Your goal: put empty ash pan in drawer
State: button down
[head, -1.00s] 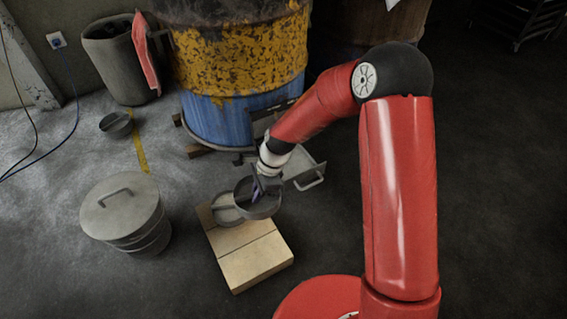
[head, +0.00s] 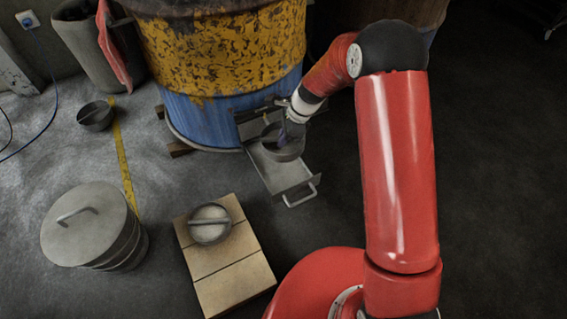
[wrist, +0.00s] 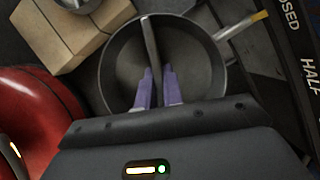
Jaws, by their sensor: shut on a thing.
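The empty ash pan (head: 290,153) is a dark round pan with a bar across its top. My gripper (head: 287,132) is shut on that bar. In the wrist view the purple fingertips (wrist: 158,75) pinch the bar from both sides, and the inside of the pan (wrist: 125,75) looks bare. The pan is over the inner part of the metal drawer (head: 288,179), which is pulled out from the blue and yellow barrel oven (head: 230,65). I cannot tell whether the pan touches the drawer floor. The drawer's handle (head: 303,198) faces outward.
A lidded metal bin (head: 85,225) stands at left. Another dark pan (head: 95,116) lies on the floor. A label plate (wrist: 307,65) and yellow-tipped lever (wrist: 240,25) are close to the pan.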

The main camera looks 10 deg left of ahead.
notch_tip(320, 180, down, 15)
jog(key=b, duration=0.2)
jog(key=shift+r+b, duration=0.1)
jog(key=shift+b, duration=0.2)
jog(key=shift+f, duration=0.25)
jog(key=c, duration=1.5)
grip_release()
jog(key=shift+r, duration=0.1)
